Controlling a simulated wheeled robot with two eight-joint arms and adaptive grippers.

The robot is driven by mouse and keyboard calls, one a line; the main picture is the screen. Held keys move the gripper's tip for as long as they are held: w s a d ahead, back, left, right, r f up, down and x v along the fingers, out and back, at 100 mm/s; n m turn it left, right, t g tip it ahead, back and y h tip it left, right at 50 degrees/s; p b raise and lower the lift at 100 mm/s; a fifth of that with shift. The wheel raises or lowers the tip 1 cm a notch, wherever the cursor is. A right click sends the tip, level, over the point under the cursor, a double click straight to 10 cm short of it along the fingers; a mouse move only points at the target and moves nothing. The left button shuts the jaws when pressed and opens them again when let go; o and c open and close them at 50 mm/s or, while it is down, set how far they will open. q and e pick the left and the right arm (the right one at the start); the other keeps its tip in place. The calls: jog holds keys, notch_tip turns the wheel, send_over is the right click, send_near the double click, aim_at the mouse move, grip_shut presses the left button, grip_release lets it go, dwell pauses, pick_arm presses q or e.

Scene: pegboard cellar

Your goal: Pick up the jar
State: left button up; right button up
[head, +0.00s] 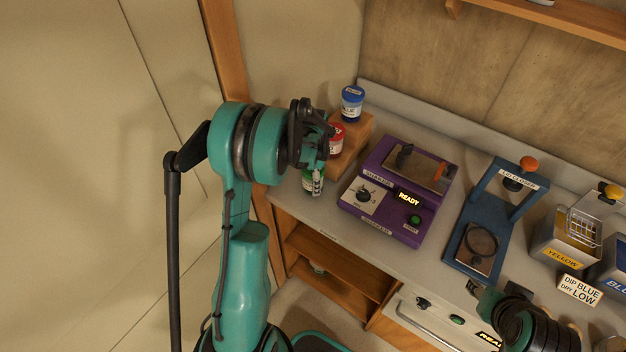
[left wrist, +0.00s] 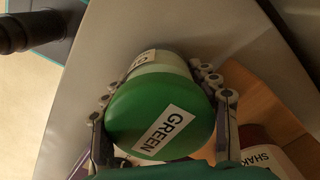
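The jar with a green lid labelled GREEN (left wrist: 160,105) is between the two fingers of my left gripper (left wrist: 165,100) in the left wrist view. One finger lies on each side of its pale body; whether both pads press on it is not clear. In the head view this jar (head: 314,183) is on the counter beside the wooden step, partly hidden by my left gripper (head: 318,160). My right gripper (head: 480,294) is at the lower right, over the counter's front, and its fingers do not show clearly.
A red-lidded jar (head: 337,138) and a blue-lidded jar (head: 352,103) stand on a wooden step (head: 349,149). To the right are a purple shaker (head: 395,205), a blue lid closer (head: 465,240) and a yellow-labelled bin (head: 562,258). Open shelves (head: 335,262) lie below the counter.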

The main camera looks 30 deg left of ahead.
pick_arm(q)
jog(key=c, duration=0.3)
jog(key=shift+c, duration=0.2)
jog(key=shift+r, duration=0.5)
jog(key=r, duration=0.2)
jog(key=d+r+p, duration=0.1)
jog(key=r, duration=0.1)
jog(key=shift+d, duration=0.15)
jog(key=s+d+r+p, duration=0.1)
jog(key=d+r+p, duration=0.1)
jog(key=d+r, duration=0.4)
jog(key=shift+s+d, duration=0.15)
jog(key=shift+d, duration=2.05)
